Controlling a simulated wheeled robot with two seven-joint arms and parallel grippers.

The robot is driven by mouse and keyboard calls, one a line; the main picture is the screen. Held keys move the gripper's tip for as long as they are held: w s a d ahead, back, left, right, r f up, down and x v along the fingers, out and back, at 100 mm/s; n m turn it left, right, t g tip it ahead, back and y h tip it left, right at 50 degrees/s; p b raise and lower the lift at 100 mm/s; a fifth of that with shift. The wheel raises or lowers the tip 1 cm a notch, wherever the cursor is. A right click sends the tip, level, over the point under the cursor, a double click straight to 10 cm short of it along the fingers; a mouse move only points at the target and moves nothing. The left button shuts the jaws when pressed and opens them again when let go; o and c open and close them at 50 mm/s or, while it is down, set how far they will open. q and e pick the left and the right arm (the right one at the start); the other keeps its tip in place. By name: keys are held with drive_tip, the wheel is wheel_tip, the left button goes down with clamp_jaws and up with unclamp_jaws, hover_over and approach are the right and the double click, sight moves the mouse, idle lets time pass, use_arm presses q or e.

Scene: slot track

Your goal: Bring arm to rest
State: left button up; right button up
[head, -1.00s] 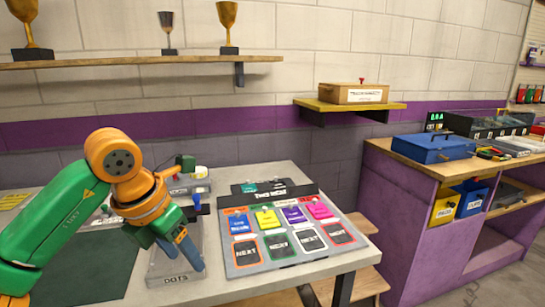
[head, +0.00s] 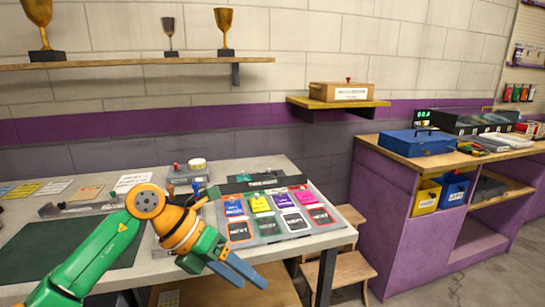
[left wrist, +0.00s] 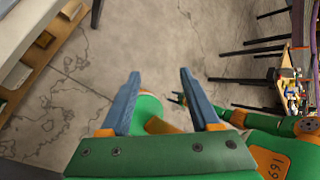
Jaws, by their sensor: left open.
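My left gripper (head: 240,268) is in front of the near edge of the grey table in the head view, its blue fingers pointing down to the right. My green and orange left arm comes in from the lower left and partly hides the table. My right gripper is not seen in the head view.
The grey table (head: 160,268) holds a board of coloured cards (head: 275,226) and a dark green mat (head: 50,250). Wooden steps (head: 345,272) stand right of the table. A purple counter (head: 385,225) is further right, with floor between.

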use_arm(q)
drive_tip(key=w+d+f+n+t+h+p, duration=0.1)
drive_tip(key=w+d+n+t+h+p, duration=0.15)
drive_tip(key=d+n+h, duration=0.5)
drive_tip(key=w+a+f+n+t+y, duration=0.2)
drive_tip(key=w+a+f+n+t, duration=0.35)
drive_tip(key=f+n+t, duration=0.55)
drive_tip(key=s+a+f+n+g+y+p, duration=0.1)
drive_tip(key=s+a+f+n+y, duration=0.1)
drive_tip(key=a+f+n+y, duration=0.3)
drive_tip(key=s+a+f+n+y, duration=0.1)
drive_tip(key=s+f+n, duration=0.15)
drive_tip(key=f, duration=0.45)
drive_tip(key=s+a+f+n+g+y+p, duration=0.1)
drive_tip(key=s+a+f+n+y, duration=0.15)
drive_tip(key=f+n, duration=0.3)
drive_tip(key=s+a+f+n+g+y, duration=0.3)
drive_tip(key=s+a+f, duration=0.2)
drive_tip(key=s+f, duration=0.55)
drive_tip(key=s+a+f+n+g+y, duration=0.1)
drive_tip(key=s+f+g, duration=0.3)
drive_tip(key=s, duration=0.9)
drive_tip(key=s+a+f+n+g+y, duration=0.1)
drive_tip(key=s+f+n+g, duration=0.2)
drive_tip(key=s, duration=1)
drive_tip(key=shift+s+f+g+p, duration=0.2)
drive_tip(key=shift+f+g+p, duration=0.25)
drive_tip(key=shift+g, duration=0.1)
drive_tip(key=shift+w+n, duration=0.1)
drive_tip(key=shift+n, duration=0.15)
